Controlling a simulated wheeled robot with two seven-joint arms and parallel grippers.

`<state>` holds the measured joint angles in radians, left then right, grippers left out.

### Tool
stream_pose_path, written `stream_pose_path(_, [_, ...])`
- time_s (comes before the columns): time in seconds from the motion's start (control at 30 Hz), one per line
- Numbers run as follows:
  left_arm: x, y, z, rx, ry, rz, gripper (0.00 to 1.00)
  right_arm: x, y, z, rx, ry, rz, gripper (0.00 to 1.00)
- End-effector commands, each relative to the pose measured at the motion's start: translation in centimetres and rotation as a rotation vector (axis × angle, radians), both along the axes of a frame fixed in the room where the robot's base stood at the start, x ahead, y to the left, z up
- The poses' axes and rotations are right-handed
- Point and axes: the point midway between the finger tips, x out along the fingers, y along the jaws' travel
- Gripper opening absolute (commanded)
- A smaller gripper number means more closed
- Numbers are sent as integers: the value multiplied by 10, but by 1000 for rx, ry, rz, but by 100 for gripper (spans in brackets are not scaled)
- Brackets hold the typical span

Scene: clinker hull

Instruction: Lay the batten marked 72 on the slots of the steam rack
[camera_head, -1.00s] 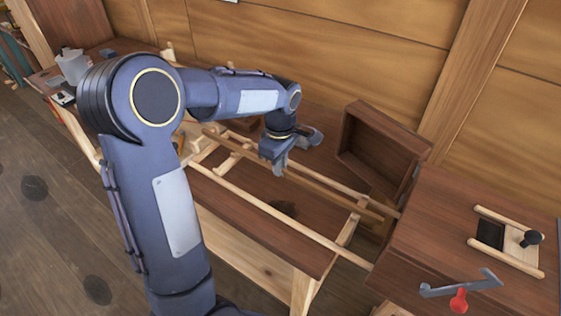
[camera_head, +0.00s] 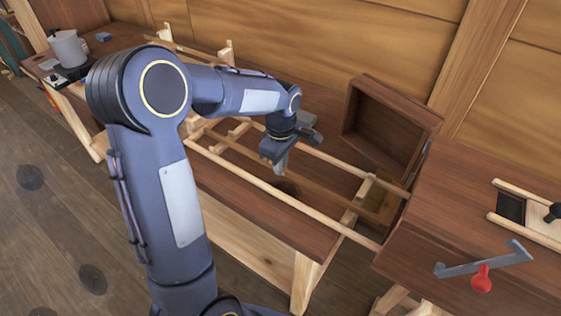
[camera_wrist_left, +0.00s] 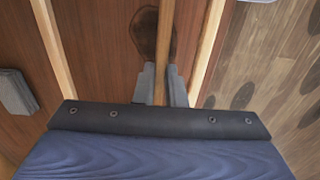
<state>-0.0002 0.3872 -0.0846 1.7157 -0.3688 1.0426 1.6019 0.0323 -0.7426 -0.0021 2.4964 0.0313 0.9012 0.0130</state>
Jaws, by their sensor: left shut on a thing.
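My left gripper (camera_head: 280,166) points down over the bench and is shut on a thin brown batten (camera_head: 325,190). The left wrist view shows this batten (camera_wrist_left: 168,35) running lengthwise between the two grey fingers (camera_wrist_left: 163,85). No number can be read on it. The batten lies between two paler parallel rails, the near one (camera_head: 270,190) and the far one (camera_head: 335,160), which join pale wooden cross-pieces. I take this pale frame as the steam rack. I cannot tell whether the batten touches its slots. My right gripper is out of view.
An open-fronted wooden box (camera_head: 362,130) stands behind the right end of the rails. At right, a bench (camera_head: 430,235) carries a grey bracket with a red knob (camera_head: 481,280). A white pot (camera_head: 68,48) stands at far left. Floor is open at lower left.

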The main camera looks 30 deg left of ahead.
Motion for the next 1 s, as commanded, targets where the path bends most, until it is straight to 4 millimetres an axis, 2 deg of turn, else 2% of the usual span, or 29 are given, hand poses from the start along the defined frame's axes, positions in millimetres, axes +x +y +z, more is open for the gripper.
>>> stream_pose_path(0.23, [0,0,0,0,0,0,0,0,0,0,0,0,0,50])
stream_pose_path(0.27, [0,0,0,0,0,0,12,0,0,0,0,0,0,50])
stream_pose_path(0.3, [0,0,0,0,0,0,17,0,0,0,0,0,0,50])
stream_pose_path(0.47, [0,0,0,0,0,0,36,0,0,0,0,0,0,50])
stream_pose_path(0.77, [0,0,2,0,-1,0,36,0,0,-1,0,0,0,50])
stream_pose_path(0.87, [1,0,13,0,-5,0,36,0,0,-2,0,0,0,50])
stream_pose_path(1.0, [1,0,38,0,-6,0,36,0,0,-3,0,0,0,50])
